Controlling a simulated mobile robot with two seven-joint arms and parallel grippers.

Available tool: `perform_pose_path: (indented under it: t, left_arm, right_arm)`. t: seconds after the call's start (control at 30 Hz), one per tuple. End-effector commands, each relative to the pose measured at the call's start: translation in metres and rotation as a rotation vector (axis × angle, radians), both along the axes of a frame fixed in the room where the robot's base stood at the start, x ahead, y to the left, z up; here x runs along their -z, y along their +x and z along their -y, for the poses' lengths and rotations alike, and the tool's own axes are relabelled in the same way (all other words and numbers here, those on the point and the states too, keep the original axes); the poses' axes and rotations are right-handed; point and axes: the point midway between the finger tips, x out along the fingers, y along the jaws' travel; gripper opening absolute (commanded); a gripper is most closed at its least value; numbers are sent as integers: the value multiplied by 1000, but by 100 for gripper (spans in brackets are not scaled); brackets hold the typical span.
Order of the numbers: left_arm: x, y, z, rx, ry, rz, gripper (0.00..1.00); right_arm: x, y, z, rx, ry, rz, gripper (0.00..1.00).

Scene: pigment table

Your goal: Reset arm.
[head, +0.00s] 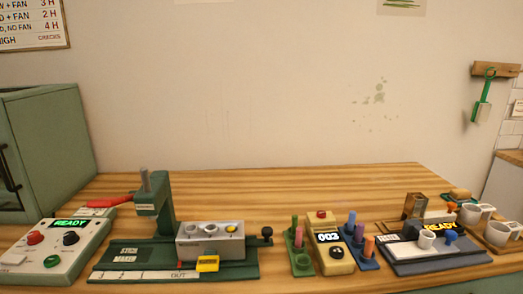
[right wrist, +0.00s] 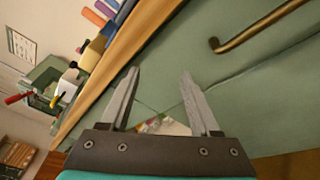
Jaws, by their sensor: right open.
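My right gripper (right wrist: 160,73) shows only in the right wrist view. Its two grey fingers are spread apart with nothing between them. Behind the fingers is a green cabinet front (right wrist: 245,85), with a brass handle (right wrist: 250,30) beyond the right finger. The wooden table edge (right wrist: 110,75) runs slantwise to the left of the fingers. Neither gripper nor either arm shows in the head view, so my left gripper is out of sight.
The wooden table (head: 270,182) holds a control box reading READY (head: 60,258), a green press (head: 155,205) with a grey block (head: 210,240), a yellow counter (head: 330,256) between colored pegs, and a dark station (head: 430,262) with cups at right. The table's back strip is clear.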

Motion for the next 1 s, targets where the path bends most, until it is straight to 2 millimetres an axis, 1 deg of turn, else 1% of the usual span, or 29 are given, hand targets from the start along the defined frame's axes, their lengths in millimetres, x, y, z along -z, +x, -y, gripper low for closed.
perform_pose_path:
  t: [0.03, 0.07, 0.1, 0.13, 0.17, 0.2, 0.23, 0.27, 0.3, 0.37, 0.4, 0.47, 0.5, 0.57, 0.6, 0.7, 0.73, 0.8, 0.87, 1.0]
  left_arm:
    - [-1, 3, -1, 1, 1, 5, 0]
    - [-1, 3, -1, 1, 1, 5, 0]
    - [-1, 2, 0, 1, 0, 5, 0]
    - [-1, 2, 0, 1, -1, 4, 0]
    - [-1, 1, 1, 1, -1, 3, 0]
    - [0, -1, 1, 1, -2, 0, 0]
    - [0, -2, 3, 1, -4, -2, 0]
    - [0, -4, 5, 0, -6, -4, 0]
    - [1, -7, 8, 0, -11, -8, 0]
    - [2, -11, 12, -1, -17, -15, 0]
    - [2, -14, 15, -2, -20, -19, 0]
    - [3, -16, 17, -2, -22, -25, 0]
    - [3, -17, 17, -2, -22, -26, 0]
    - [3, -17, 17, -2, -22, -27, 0]
    - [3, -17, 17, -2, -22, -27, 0]
    - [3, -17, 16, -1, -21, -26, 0]
    - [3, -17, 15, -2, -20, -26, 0]
    - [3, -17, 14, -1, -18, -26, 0]
    - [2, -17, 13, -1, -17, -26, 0]
    - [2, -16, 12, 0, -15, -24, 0]
  right_arm:
    - [35, -5, 7, 95, 138, -92, 63]
    - [56, -10, 11, 154, 222, -148, 63]
    - [85, -17, 14, 235, 338, -221, 63]
    - [107, -24, 15, 298, 424, -276, 63]
    - [129, -32, 14, 360, 507, -329, 63]
    - [157, -44, 12, 445, 612, -398, 63]
    - [178, -54, 9, 508, 689, -447, 63]
    - [198, -65, 5, 570, 762, -495, 63]
    - [224, -81, -2, 657, 856, -556, 63]
    - [259, -106, -16, 789, 987, -644, 63]
    - [282, -125, -26, 881, 1066, -701, 63]
    - [311, -153, -44, 1018, 1175, -776, 63]
    - [328, -172, -57, 1109, 1237, -821, 63]
    - [348, -199, -75, 1238, 1313, -878, 63]
    - [359, -216, -86, 1317, 1353, -909, 63]
    - [376, -250, -109, 1479, 1420, -962, 63]
    - [379, -257, -114, 1516, 1432, -971, 63]
    - [384, -270, -122, 1580, 1452, -986, 63]
    - [386, -276, -126, 1611, 1461, -992, 63]
    - [387, -279, -127, 1627, 1465, -994, 63]
